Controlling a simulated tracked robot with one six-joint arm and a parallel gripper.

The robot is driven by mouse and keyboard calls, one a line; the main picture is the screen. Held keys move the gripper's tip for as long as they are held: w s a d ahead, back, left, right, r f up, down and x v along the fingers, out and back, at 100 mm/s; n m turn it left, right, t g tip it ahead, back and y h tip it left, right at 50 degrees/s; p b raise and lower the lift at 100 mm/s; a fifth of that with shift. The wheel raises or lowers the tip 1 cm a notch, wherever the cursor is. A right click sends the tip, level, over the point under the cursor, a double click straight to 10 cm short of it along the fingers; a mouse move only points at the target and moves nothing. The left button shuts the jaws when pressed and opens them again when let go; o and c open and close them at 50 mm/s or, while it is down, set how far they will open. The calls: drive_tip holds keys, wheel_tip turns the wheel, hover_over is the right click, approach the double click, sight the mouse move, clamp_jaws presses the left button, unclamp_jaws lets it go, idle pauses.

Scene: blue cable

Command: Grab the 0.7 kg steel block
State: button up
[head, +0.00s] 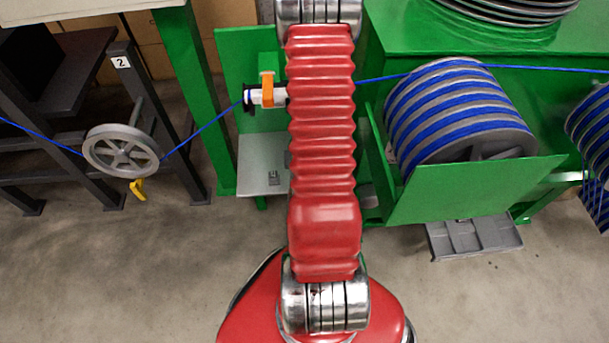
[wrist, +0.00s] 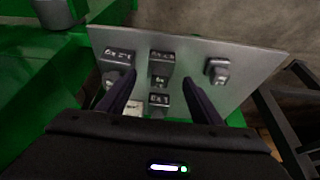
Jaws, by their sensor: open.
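Several small grey steel blocks with pale markings stand on a light metal shelf (wrist: 255,62) in the wrist view. One block (wrist: 117,58) is at the left, one (wrist: 161,57) at the top middle, one (wrist: 159,100) lower in the middle, and one (wrist: 218,69) apart at the right. The markings are too blurred to tell which is 0.7 kg. My gripper (wrist: 159,80) is open, its two dark fingers either side of the middle blocks; I see no block held. The left finger partly covers blocks. In the head view my red arm hides the gripper and most of the shelf (head: 260,150).
A large reel of blue cable (head: 455,110) stands right of my arm. The front floor is clear.

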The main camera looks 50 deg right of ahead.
drive_tip(key=shift+x, duration=2.6)
drive_tip(key=shift+c, duration=0.6)
clamp_jaws()
